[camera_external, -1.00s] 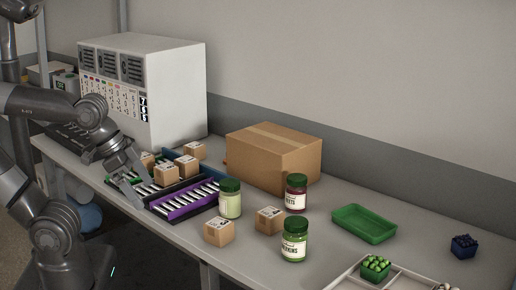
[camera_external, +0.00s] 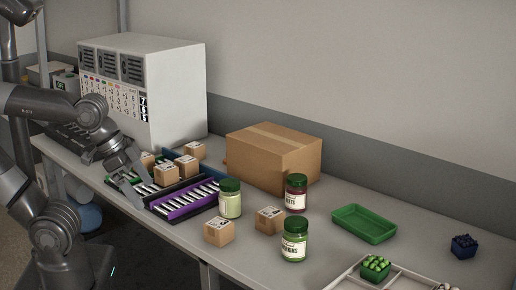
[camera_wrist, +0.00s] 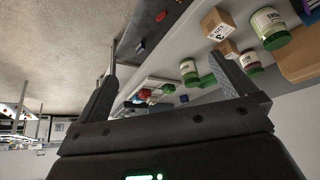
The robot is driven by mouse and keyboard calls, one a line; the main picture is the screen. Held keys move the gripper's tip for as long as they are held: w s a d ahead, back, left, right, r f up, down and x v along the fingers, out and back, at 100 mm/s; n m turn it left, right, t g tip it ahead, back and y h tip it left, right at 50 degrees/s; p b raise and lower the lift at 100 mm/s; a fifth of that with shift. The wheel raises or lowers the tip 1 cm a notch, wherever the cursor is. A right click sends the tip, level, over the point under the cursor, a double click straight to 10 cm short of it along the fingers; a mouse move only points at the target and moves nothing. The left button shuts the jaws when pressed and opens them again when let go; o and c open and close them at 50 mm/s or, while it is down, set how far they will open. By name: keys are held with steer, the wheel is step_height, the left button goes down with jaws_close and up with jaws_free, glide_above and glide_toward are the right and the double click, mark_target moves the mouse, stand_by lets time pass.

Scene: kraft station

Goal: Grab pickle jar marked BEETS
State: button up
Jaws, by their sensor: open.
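The BEETS jar (camera_external: 296,194) has dark red contents, a green lid and a white label. It stands upright on the table in front of the large cardboard box. In the wrist view a dark red jar (camera_wrist: 249,61) shows near the right finger's side. A pale green jar (camera_external: 230,199) stands to its left and a green GHERKINS jar (camera_external: 294,240) in front of it. My gripper (camera_external: 128,176) is open and empty at the left, over the edge of the trays, well apart from the jars. Its fingers (camera_wrist: 165,85) are spread in the wrist view.
Small cartons stand near the jars, one (camera_external: 219,231) left and one (camera_external: 269,220) beside the BEETS jar. The large cardboard box (camera_external: 273,157) is behind. A purple tray (camera_external: 184,204) lies near my gripper. A green tray (camera_external: 363,224) and white divided tray (camera_external: 345,282) are right.

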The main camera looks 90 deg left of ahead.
steer(key=shift+c, duration=0.6)
steer(key=shift+c, duration=0.9)
